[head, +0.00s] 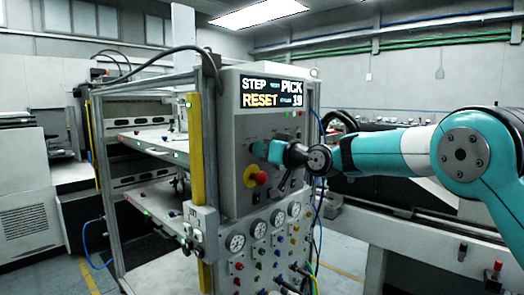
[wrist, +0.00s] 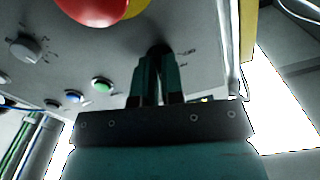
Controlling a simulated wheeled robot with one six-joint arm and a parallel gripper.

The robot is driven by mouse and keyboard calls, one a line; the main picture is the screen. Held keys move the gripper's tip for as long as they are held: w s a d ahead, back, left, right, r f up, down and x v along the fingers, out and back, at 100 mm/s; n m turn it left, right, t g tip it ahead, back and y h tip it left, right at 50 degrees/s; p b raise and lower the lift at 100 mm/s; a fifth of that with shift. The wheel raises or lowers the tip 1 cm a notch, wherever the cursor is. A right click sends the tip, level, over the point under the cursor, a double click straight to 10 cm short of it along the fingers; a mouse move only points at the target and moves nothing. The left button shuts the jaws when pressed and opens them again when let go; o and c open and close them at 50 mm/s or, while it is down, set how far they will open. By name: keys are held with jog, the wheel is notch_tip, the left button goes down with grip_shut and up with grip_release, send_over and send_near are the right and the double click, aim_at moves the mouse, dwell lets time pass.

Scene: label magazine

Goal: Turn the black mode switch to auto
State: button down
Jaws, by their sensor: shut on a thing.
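The grey control panel (head: 228,125) stands upright, with a display (head: 272,93) reading STEP, PICK and RESET. My gripper (head: 259,149) reaches the panel face from the right. In the wrist view my gripper (wrist: 160,66) has its teal fingers shut on the black mode switch (wrist: 160,48), of which only a dark part shows at the fingertips. Small marks are printed beside it, too blurred to read. The switch's pointing direction is hidden by the fingers. In the head view my gripper covers the switch.
A red emergency button on a yellow base (head: 257,178) sits below my gripper. A grey knob (wrist: 25,48), a blue button (wrist: 74,96) and a green button (wrist: 102,85) are on the same panel. Gauges (head: 235,242) and coloured fittings fill the lower panel. A yellow post (head: 196,150) stands left.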

jog(key=m+p, duration=0.1)
jog(key=m, duration=0.4)
jog(key=shift+m, duration=0.3)
jog(key=shift+m+p, duration=1.15)
jog(key=shift+m, duration=1.15)
jog(key=c, duration=1.2)
grip_release()
jog(key=shift+c, duration=0.2)
jog(key=b+v, duration=0.6)
jog(key=v, duration=1.1)
